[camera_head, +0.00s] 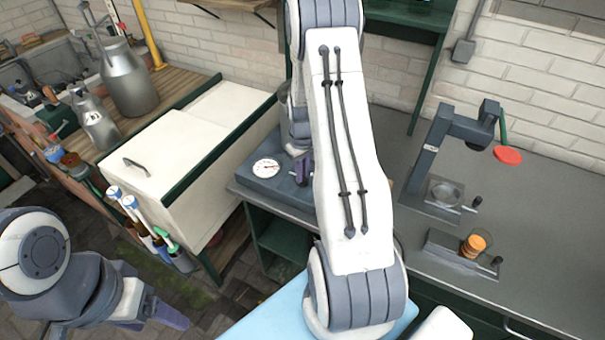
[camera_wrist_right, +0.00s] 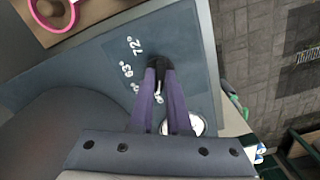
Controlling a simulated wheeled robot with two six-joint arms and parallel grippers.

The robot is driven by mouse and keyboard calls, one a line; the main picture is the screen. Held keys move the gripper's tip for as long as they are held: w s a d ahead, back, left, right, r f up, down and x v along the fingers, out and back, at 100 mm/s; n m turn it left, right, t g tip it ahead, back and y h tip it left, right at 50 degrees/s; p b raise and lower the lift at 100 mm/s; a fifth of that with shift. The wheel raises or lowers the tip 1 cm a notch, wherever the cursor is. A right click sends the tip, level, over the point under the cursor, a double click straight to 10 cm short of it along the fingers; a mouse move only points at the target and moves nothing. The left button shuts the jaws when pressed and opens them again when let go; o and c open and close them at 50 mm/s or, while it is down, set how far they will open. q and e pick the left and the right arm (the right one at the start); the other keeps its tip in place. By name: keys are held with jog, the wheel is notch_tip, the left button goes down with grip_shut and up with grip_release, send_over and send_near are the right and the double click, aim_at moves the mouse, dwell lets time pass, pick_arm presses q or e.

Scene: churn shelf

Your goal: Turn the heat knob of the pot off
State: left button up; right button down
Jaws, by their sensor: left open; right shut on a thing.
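The heat unit is a blue-grey block (camera_head: 270,185) with a round white dial (camera_head: 266,168), on the bench left of my right arm. In the right wrist view its panel (camera_wrist_right: 100,75) carries the marks 72° and 63° and a third, partly hidden mark. My right gripper (camera_wrist_right: 160,80) is shut on the black heat knob (camera_wrist_right: 158,63) on this panel. In the head view the right gripper (camera_head: 303,170) shows as purple fingers beside my arm, and the knob is hidden there. A dark round shape, maybe the pot (camera_wrist_right: 50,140), fills the lower left of the wrist view. My left gripper (camera_head: 155,317) is open and empty at the lower left.
A white chest (camera_head: 165,150) stands left of the unit, with metal churns (camera_head: 125,75) behind it.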

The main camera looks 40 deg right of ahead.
jog(key=shift+n, duration=0.4)
jog(key=c, duration=0.9)
grip_release()
notch_tip(320, 180, up, 11)
jog(key=shift+f+b, duration=0.2)
jog(key=shift+b, duration=0.95)
